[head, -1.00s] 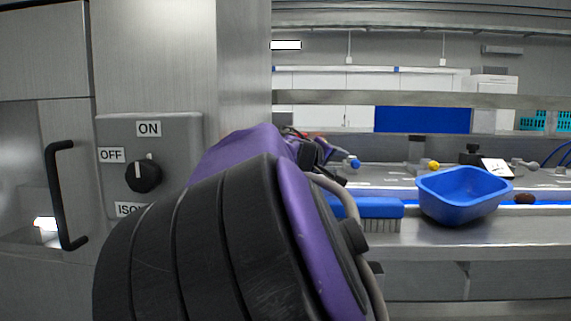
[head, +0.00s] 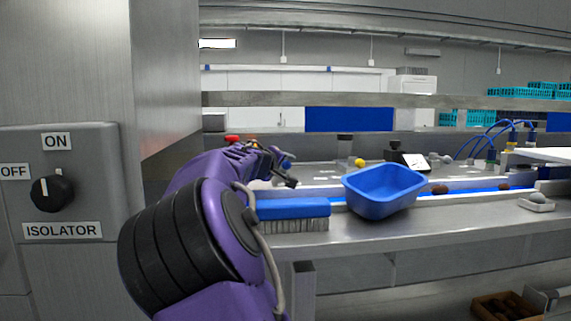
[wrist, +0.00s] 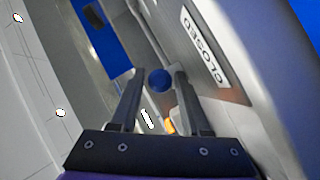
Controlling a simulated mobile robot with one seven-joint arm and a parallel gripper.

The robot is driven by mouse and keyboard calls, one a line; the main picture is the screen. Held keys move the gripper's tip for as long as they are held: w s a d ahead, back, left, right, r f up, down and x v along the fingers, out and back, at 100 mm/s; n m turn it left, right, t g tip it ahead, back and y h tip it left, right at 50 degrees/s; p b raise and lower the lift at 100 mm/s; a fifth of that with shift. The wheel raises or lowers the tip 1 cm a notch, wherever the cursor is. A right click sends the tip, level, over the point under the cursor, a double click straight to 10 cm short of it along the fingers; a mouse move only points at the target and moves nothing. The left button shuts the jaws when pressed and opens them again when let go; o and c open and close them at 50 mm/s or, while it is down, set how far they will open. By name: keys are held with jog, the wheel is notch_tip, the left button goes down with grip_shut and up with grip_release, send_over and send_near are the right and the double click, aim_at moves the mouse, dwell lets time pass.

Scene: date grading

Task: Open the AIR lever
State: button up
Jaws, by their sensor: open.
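A round blue knob (wrist: 159,79) shows in the wrist view, between and just beyond the fingertips of my gripper (wrist: 160,92). The fingers are apart and hold nothing. Beside the knob is a grey panel with a CLOSED label (wrist: 205,48). The knob's stem and any AIR label cannot be made out. In the head view, a small blue knob (head: 287,163) shows at the back of the bench, close to my dark gripper (head: 289,179), which is small and partly hidden by my purple arm.
An isolator switch (head: 52,193) is on the cabinet at left. A blue-backed brush (head: 292,208) and a blue tub (head: 383,188) are on the bench right of my arm. A yellow knob (head: 360,162) is farther right. Dates (head: 440,190) lie on the blue belt.

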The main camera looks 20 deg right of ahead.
jog(key=shift+w+d+f, duration=0.1)
jog(key=shift+w+d, duration=0.1)
jog(key=shift+c, duration=0.4)
grip_shut()
dwell(1.0)
